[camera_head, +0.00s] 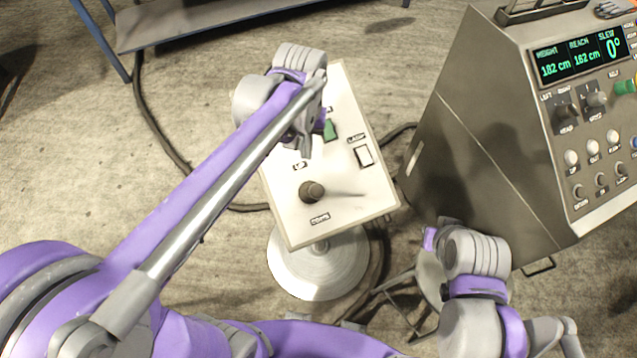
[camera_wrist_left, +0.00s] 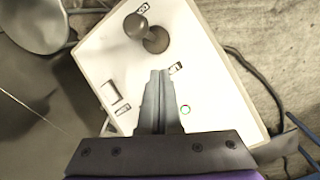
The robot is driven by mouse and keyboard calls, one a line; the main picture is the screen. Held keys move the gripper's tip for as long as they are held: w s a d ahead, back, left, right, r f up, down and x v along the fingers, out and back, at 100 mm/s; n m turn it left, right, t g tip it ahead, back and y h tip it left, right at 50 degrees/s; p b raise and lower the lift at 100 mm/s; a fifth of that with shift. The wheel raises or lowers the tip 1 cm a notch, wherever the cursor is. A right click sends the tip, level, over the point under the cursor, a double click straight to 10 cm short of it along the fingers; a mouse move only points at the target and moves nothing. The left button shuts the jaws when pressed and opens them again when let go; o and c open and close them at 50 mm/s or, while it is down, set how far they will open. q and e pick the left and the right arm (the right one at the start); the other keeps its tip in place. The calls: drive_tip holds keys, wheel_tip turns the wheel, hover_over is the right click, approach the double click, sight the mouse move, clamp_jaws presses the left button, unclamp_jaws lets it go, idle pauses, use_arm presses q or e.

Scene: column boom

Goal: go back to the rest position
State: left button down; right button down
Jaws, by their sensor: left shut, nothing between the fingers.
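My left gripper (camera_head: 305,152) is over the white control box in the head view, its fingers pointing down at the panel. In the left wrist view its two fingers (camera_wrist_left: 160,75) are together with nothing between them. I cannot tell whether the tips touch the panel. My right arm shows at the lower right of the head view, but I cannot make out its gripper fingers.
The white control box (camera_head: 335,222) stands on a round pedestal (camera_head: 318,272). It carries a dark knob (camera_head: 311,192), a green switch (camera_head: 330,130) and a white rocker (camera_head: 363,156). A grey console (camera_head: 490,130) stands right; a cable (camera_head: 160,135) lies left. A bench (camera_head: 190,18) is behind.

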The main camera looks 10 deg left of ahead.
use_arm(q)
drive_tip(key=shift+r, duration=0.15)
idle(0.4)
drive_tip(key=s+a+f+t, duration=0.2)
drive_tip(key=s+a+t, duration=0.1)
drive_tip(key=s, duration=0.3)
drive_tip(key=s+a+f+t, duration=0.3)
drive_tip(key=s, duration=0.2)
drive_tip(key=shift+s+a+m, duration=0.3)
drive_tip(key=shift+s+m, duration=0.05)
drive_tip(key=shift+m, duration=0.05)
